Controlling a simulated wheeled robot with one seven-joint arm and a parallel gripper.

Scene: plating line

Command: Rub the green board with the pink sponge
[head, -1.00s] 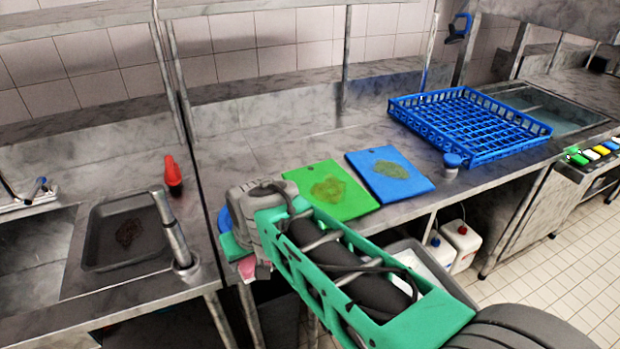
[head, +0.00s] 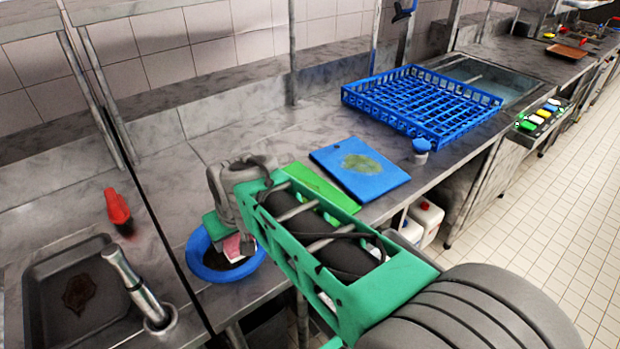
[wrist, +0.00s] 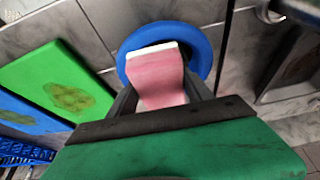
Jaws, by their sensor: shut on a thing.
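My gripper (head: 236,246) is shut on the pink sponge (wrist: 161,76), which has a pale end. In the head view the sponge (head: 232,248) shows over the blue bowl (head: 205,270); I cannot tell whether it touches the dark contents. The wrist view shows the bowl (wrist: 206,48) beyond the sponge. The green board (wrist: 38,73) lies flat on the counter with a brownish smear on it, left of my gripper in the wrist view. In the head view my arm hides most of the green board (head: 322,186).
A blue board (head: 375,180) with a greenish smear lies beside the green one. A blue rack (head: 420,105) and a blue-lidded pot (head: 421,150) stand further right. Counter behind the boards is clear.

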